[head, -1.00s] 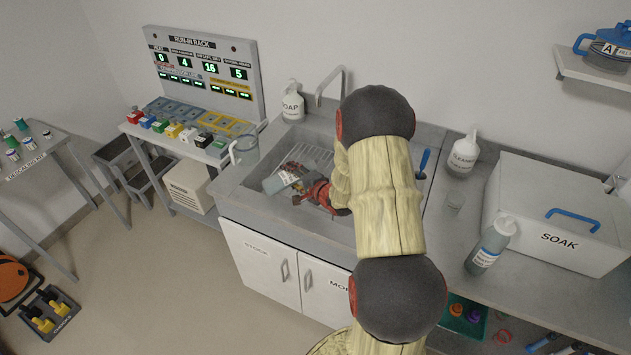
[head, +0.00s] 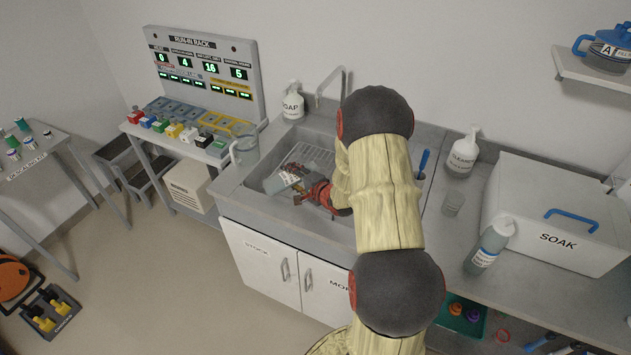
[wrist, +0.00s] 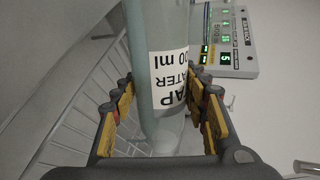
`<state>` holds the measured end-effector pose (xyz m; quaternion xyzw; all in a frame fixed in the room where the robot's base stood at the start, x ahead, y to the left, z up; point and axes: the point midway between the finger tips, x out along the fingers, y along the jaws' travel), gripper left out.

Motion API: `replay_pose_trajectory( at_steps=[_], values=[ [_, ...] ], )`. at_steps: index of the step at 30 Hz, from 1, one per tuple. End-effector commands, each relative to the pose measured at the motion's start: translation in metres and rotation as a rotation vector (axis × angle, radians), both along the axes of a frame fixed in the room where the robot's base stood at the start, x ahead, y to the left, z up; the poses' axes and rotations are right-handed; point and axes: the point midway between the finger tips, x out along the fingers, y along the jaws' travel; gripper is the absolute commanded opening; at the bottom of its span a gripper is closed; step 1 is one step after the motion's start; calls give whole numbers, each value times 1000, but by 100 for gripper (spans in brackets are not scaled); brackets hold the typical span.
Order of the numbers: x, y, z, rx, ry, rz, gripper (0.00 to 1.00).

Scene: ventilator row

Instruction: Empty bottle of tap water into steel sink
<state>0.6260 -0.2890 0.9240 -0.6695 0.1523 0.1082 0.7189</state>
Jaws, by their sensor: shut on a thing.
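The bottle of tap water (head: 279,182) is tipped over on its side above the steel sink (head: 262,207). In the wrist view the bottle (wrist: 165,30) runs between the finger pads, and its white label reads TAP WATER, with a volume in ml. My gripper (head: 308,193) is shut on the bottle and holds it over the basin, near the wire rack inside. In the wrist view my gripper (wrist: 165,105) has a pad on each side of the bottle. The bottle's mouth is not clear, and I cannot tell if water is flowing.
A soap bottle (head: 293,104) and the faucet (head: 328,84) stand behind the basin. A clear jug (head: 245,149) is at the sink's left edge.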

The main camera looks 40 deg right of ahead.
Motion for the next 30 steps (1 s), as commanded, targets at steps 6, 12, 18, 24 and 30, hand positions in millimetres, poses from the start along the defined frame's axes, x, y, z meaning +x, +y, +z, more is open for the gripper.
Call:
replay_pose_trajectory(
  at_steps=[6, 12, 18, 24, 30],
  values=[
    [0, -1, 0, 8, -2, 0, 8],
    [0, -1, -1, 16, -2, 0, 8],
    [0, -1, -2, 25, -3, 0, 8],
    [0, -1, -3, 33, -3, 0, 8],
    [0, -2, -4, 42, -4, 1, 8]
  ],
)
